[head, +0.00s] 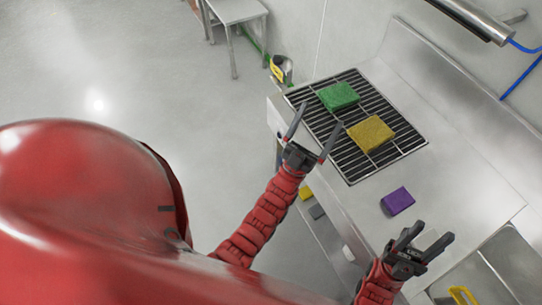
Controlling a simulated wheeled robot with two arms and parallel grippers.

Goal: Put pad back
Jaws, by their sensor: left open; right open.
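A green pad (338,96) and a yellow pad (370,134) lie on the dark slatted grate (352,172) set in the counter. A purple pad (397,201) lies on the bare counter, in front of the grate. My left gripper (312,128) is open and empty at the grate's left edge, its fingers pointing toward the green and yellow pads. My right gripper (431,236) is open and empty, nearer me than the purple pad and a little to its right. Which pad the task means cannot be told from this view.
The steel counter (450,175) is clear right of the grate. A sink (510,262) with a yellow item is at the lower right. A metal cylinder (470,18) with blue hoses hangs at the upper right. A small table (236,10) stands on open floor behind.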

